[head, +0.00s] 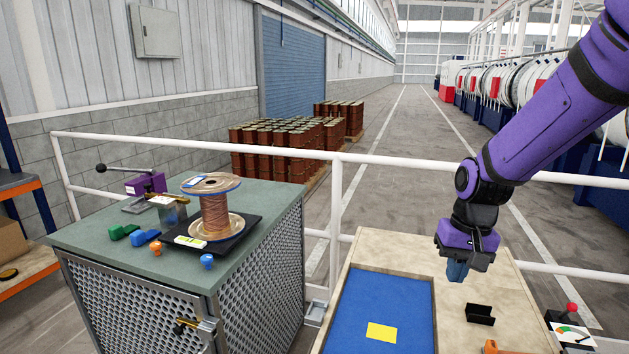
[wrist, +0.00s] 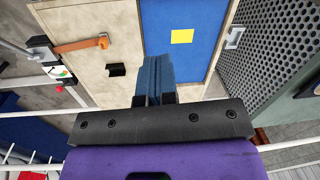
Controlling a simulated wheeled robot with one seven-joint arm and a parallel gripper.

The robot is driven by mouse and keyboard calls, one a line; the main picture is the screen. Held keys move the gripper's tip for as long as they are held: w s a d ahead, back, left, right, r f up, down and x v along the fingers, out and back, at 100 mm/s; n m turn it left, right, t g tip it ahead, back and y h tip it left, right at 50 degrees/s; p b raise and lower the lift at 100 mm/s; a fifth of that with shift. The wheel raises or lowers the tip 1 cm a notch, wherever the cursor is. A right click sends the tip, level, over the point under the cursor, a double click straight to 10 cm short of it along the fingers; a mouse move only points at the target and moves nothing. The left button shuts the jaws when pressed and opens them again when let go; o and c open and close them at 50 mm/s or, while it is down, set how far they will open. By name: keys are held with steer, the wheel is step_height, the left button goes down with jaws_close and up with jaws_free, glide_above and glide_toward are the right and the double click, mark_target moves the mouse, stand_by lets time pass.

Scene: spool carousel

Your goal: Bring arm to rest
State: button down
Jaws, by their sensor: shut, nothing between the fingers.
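My gripper (head: 456,272) hangs above the right-hand wooden bench, over its bare wood just right of the blue mat. In the wrist view its blue fingers (wrist: 154,78) are together, with nothing seen between them. My purple arm reaches in from the upper right and bends down at the wrist. The gripper is apart from the bench top and from everything on it.
The bench (head: 482,290) bears a blue mat (head: 352,310) with a yellow square (head: 381,333), a small black holder (head: 480,314) and an orange-handled tool (head: 492,347). On the left, a green-topped cabinet (head: 272,199) carries a copper wire spool (head: 214,212). White railings (head: 395,164) run behind.

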steer(key=s+d+r+n+t, duration=0.1)
steer(key=s+d+r+t, duration=0.1)
steer(key=s+r, duration=0.6)
steer(key=s+d+r+t+h, duration=0.1)
steer(key=s+d+r+t, duration=0.1)
steer(key=s+r, duration=0.6)
steer(key=shift+s+r+n+t, duration=0.2)
steer(key=shift+s+n+t, duration=0.35)
steer(key=shift+s, duration=0.95)
